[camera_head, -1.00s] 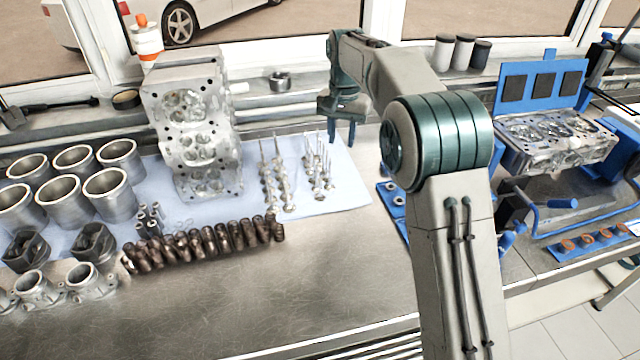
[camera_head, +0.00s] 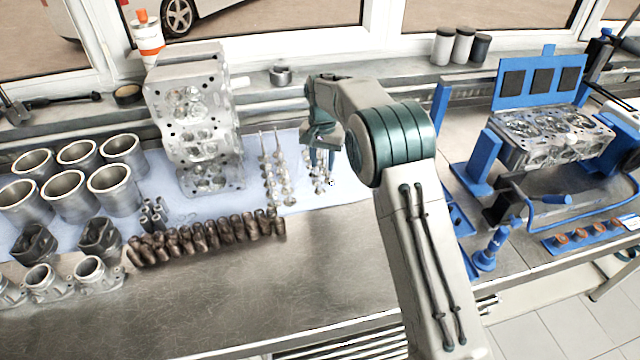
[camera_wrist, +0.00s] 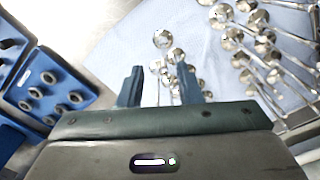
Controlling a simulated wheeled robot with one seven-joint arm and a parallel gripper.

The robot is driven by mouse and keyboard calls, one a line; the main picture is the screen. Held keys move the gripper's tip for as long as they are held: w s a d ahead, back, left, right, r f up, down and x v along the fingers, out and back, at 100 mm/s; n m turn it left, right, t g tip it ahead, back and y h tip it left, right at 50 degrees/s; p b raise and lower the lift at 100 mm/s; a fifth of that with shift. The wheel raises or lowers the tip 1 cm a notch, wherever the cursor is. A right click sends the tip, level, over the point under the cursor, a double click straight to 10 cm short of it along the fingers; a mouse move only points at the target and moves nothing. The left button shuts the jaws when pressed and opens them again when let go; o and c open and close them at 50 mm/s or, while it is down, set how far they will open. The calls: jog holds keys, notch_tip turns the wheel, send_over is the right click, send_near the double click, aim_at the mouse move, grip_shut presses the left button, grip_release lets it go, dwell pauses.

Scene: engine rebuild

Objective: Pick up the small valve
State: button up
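Small valves (camera_wrist: 162,39) show between and just beyond the fingertips, with stems running toward the gripper. Larger-headed valves (camera_wrist: 250,45) are at the upper right there. I cannot tell whether a finger touches a valve.
The front bench top (camera_head: 330,270) is clear.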

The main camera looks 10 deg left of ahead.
jog(key=p, duration=0.2)
send_over(320, 188)
jog(key=f, duration=0.4)
jog(key=shift+w+f, duration=0.2)
jog(key=shift+b, duration=0.3)
grip_shut()
jog(key=shift+r, duration=0.1)
